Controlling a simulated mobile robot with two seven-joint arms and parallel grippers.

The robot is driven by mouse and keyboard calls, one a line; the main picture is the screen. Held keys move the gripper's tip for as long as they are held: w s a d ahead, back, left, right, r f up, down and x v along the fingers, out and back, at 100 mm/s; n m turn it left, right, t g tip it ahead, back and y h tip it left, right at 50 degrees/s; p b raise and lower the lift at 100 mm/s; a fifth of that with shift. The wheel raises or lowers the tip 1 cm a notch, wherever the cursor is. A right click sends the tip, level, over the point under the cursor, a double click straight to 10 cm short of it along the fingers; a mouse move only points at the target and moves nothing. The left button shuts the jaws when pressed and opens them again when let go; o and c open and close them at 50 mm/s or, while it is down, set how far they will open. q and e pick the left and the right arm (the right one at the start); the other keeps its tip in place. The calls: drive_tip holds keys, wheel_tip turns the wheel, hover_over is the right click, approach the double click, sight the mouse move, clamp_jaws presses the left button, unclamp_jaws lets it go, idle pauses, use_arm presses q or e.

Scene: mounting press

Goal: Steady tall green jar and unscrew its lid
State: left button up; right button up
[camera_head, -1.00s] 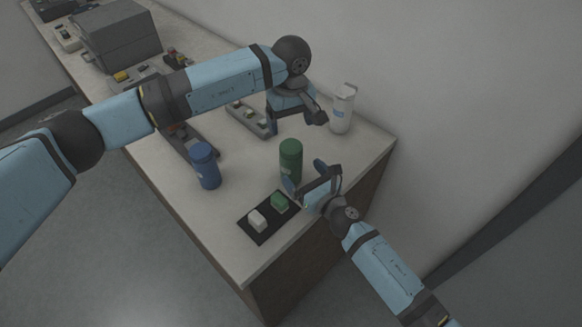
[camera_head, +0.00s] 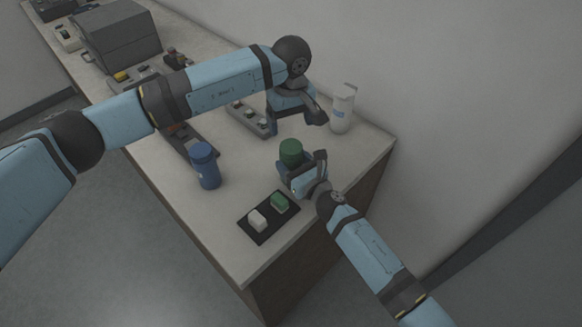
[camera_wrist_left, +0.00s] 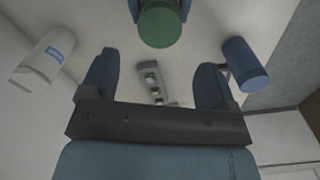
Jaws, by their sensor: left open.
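The tall green jar (camera_head: 291,151) stands upright near the right end of the bench, its lower part hidden by my right gripper. My right gripper (camera_head: 297,165) is around the jar's body, one finger on each side; whether the fingers press on it cannot be told. My left gripper (camera_head: 297,119) is open and empty, behind the jar and above the bench. In the left wrist view the green jar's lid (camera_wrist_left: 160,25) shows at the top, beyond the open fingers, with part of the right gripper beside it.
A blue jar (camera_head: 205,166) stands left of the green jar. A white bottle (camera_head: 342,108) stands near the wall. A black mat (camera_head: 262,236) with a white and a green block lies at the front. A grey strip with knobs (camera_head: 248,119) lies behind.

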sight(291, 146)
clamp_jaws()
use_arm(q)
drive_tip(key=m, duration=0.9)
drive_tip(key=shift+f, duration=4)
